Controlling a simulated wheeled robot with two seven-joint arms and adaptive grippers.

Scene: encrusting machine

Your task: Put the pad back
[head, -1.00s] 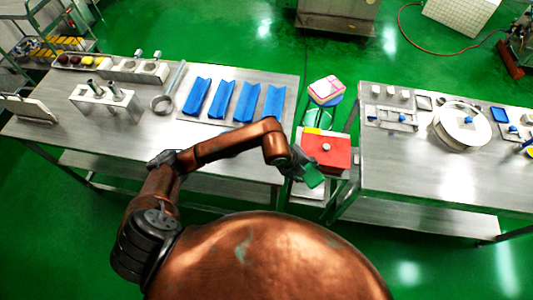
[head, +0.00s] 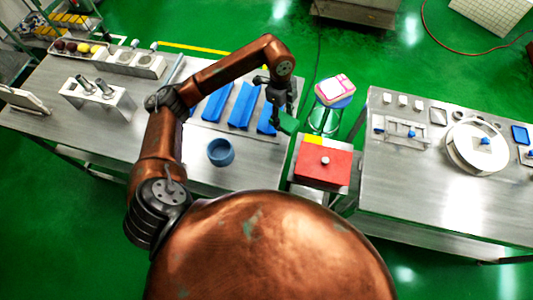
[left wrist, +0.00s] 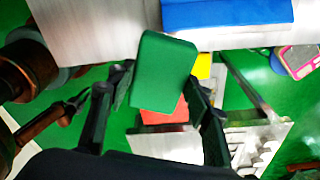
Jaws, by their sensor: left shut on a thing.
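A green pad (head: 288,123) is held by my left gripper (head: 281,105) above the gap between the right end of the left table (head: 180,165) and the red block (head: 323,166). In the left wrist view the green pad (left wrist: 163,65) sits between the two dark fingers of the gripper (left wrist: 155,85), which is shut on it. The pad hangs clear and partly covers the red block (left wrist: 168,112). My right gripper is not in view.
Several blue angled holders (head: 242,105) lie on the left table, with a blue bowl (head: 221,152) in front. A stool (head: 325,118) carries a pink-and-white item (head: 335,88). The right table (head: 400,185) holds a round white disc (head: 476,146).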

